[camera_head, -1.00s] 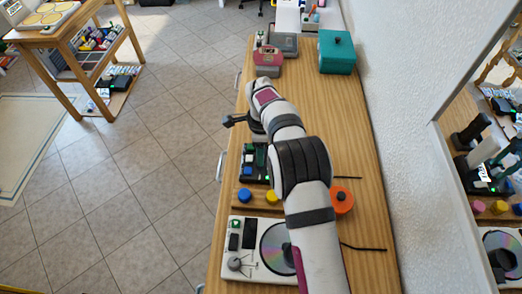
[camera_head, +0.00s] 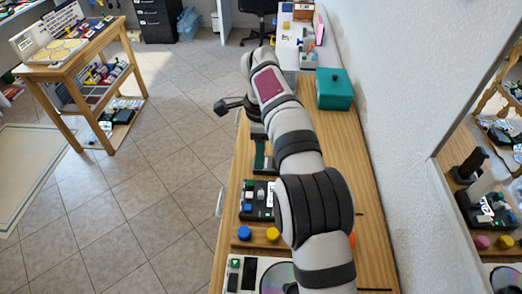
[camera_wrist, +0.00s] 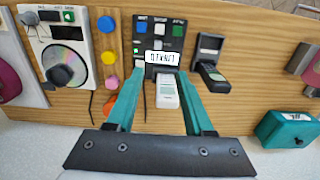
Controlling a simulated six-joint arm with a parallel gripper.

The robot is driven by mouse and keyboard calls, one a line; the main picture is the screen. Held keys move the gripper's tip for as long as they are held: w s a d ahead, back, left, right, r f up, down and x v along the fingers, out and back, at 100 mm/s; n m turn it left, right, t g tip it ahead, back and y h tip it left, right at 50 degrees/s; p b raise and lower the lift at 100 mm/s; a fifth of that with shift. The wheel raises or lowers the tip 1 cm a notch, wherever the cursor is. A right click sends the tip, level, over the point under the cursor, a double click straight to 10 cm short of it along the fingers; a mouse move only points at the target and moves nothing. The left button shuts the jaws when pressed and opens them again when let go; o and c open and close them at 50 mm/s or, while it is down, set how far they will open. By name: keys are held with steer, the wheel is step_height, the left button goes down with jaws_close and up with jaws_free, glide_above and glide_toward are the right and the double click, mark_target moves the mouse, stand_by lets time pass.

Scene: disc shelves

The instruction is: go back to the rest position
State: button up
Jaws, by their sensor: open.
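My gripper (camera_wrist: 159,76) shows in the wrist view with two teal fingers apart, one on each side of a white stick-like piece. The jaws are open and I see no contact with the piece. The white piece (camera_wrist: 167,93) stands at a black button device (camera_wrist: 160,32) with a lettered white label (camera_wrist: 162,58). In the head view my arm reaches away along the wooden bench, its wrist raised over it.
A white disc player (camera_wrist: 66,45) lies beside coloured knobs (camera_wrist: 109,53). A second black device (camera_wrist: 210,72) stands to the right. A teal box (camera_head: 335,89) sits near the wall. The wall (camera_head: 400,130) closes off the bench's right side; open floor (camera_head: 150,190) lies left.

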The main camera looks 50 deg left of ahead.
steer(key=w+d+r, duration=0.1)
steer(key=d+r, duration=0.2)
steer(key=d, duration=0.5)
steer(key=w+d+r+n, duration=0.1)
steer(key=w+d+r, duration=0.15)
steer(key=d, duration=0.55)
steer(key=w+d+r, duration=0.1)
steer(key=d+r, duration=0.3)
steer(key=d, duration=0.4)
steer(key=s+d+n+y, duration=0.1)
steer(key=s+d, duration=0.8)
steer(key=d, duration=0.5)
steer(key=s+d+f+n, duration=0.1)
steer(key=s+d+f, duration=0.4)
steer(key=s, duration=0.5)
steer(key=shift+f+y, duration=0.4)
